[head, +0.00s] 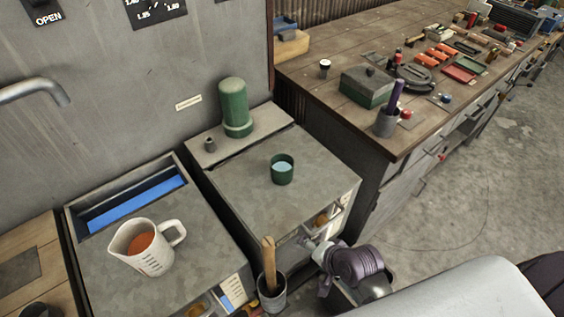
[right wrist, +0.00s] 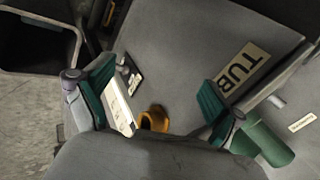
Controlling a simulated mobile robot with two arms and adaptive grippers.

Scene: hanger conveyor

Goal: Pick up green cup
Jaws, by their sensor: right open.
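The green cup (head: 282,170) stands upright on the grey top of the middle cabinet (head: 315,155) in the head view. Its inside looks pale blue. My right gripper (head: 322,252) is low in the head view, in front of that cabinet and below the cup, apart from it. In the right wrist view my right gripper (right wrist: 155,100) has its two green-padded fingers spread, with nothing held between them. I cannot make out the cup in the right wrist view. My left gripper is not in view.
A taller green cylinder (head: 235,108) stands behind the cup. A white measuring jug (head: 148,247) stands on the left cabinet. A pot with a wooden handle (head: 271,292) is in front. A cluttered workbench (head: 320,95) runs along the right. Cabinet space around the cup is clear.

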